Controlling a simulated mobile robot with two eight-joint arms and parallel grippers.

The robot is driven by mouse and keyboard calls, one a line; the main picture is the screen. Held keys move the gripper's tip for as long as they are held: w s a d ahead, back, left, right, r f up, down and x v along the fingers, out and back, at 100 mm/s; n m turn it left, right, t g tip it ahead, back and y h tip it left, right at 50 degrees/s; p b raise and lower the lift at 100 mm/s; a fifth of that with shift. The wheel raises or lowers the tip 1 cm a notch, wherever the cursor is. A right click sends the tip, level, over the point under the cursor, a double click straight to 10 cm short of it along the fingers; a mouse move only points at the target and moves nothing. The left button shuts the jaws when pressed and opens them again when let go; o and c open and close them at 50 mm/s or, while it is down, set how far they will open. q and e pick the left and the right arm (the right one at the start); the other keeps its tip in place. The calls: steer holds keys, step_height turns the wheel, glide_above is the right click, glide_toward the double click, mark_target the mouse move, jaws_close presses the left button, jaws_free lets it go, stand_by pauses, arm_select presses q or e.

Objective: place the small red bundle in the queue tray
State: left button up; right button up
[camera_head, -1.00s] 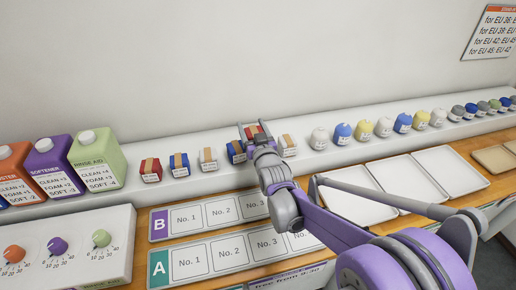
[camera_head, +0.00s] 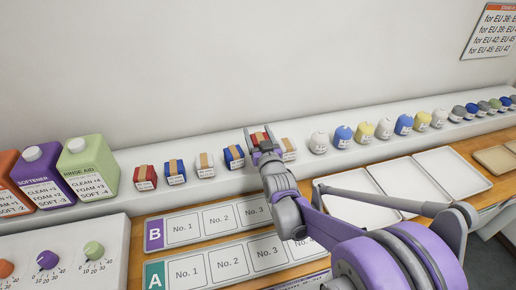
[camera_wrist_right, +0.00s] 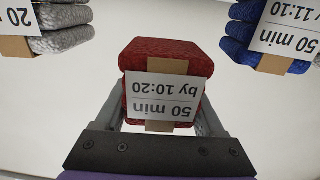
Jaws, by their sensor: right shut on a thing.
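A red bundle (camera_head: 260,137) with a tan band and a white label is between the fingers of my right gripper (camera_head: 261,132). The right wrist view shows this bundle (camera_wrist_right: 165,95) close up, its label reading "50 min by 10:20", with the gripper (camera_wrist_right: 165,110) shut on it. I cannot tell whether it touches the shelf. Another red bundle (camera_head: 145,179) stands at the left end of the row. Label trays B (camera_head: 155,238) and A (camera_head: 157,276), with numbered places, lie in front; neither is visibly named as the queue tray. My left gripper is not in view.
More bundles, cartons (camera_head: 92,170) and coloured rounded items (camera_head: 343,136) line the white shelf. Empty white trays (camera_head: 450,172) lie at the right. My right arm covers part of trays A and B.

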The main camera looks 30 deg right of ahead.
steer(key=shift+f, duration=2.3)
steer(key=shift+f+b, duration=0.1)
steer(key=shift+b, duration=0.25)
steer(key=shift+f, duration=0.2)
steer(key=o, duration=1.4)
steer(key=shift+r, duration=0.1)
